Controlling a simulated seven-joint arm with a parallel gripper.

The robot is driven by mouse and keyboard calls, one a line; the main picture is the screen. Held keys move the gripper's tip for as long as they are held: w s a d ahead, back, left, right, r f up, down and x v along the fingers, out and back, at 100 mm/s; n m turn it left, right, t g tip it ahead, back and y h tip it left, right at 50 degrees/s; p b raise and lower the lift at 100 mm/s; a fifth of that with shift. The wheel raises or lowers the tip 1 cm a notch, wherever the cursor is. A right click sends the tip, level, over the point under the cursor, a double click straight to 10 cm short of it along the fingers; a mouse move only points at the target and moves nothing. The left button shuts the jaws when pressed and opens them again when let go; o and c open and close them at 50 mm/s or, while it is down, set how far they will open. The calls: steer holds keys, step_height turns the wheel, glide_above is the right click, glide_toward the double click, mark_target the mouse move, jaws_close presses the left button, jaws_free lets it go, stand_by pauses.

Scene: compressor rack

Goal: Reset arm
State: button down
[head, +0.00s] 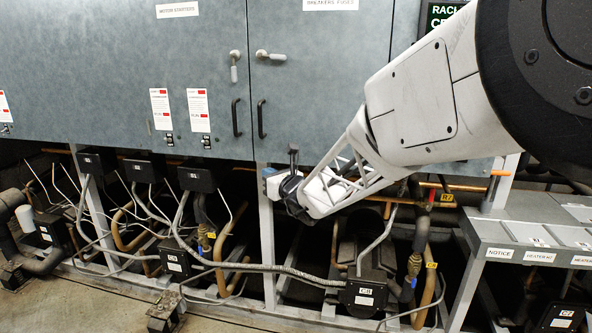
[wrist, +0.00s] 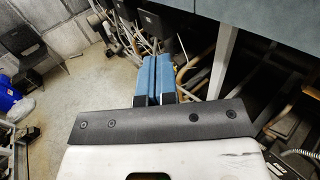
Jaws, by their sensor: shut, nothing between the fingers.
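My gripper shows in the wrist view (wrist: 155,62) with its two blue fingers together and nothing between them. In the head view my gripper (head: 268,182) is at the end of my white arm, which reaches in from the upper right. It is in front of the rack's frame, just below the grey cabinet's lower edge. The fingertips are small and partly hidden in the head view.
The grey cabinet (head: 205,95) with handles spans the back. Below it are black boxes (head: 97,162), copper pipes and grey cables, with a box marked C1 (head: 363,294). A grey labelled ledge (head: 520,235) is at right. Floor (head: 90,310) is open at lower left.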

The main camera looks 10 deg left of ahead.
steer(key=s+d+r+n+g+h, duration=0.25)
steer(key=s+d+n+g, duration=0.35)
steer(key=s+d+n, duration=1)
steer(key=s+d+f+n+h, duration=0.2)
steer(key=s+d+n+h, duration=0.1)
steer(key=s+d, duration=0.5)
steer(key=s+d+f+n+g+h, duration=0.1)
steer(key=s+d+f+n+h, duration=0.2)
steer(key=s+d, duration=0.6)
steer(key=s+d+f+n+g+h, duration=0.1)
steer(key=s+d+f+n+h, duration=0.1)
steer(key=s+d+h, duration=0.4)
steer(key=s+d+n, duration=0.1)
steer(key=s+d, duration=0.2)
steer(key=d, duration=0.2)
steer(key=shift+f, duration=0.25)
steer(key=shift+w, duration=0.1)
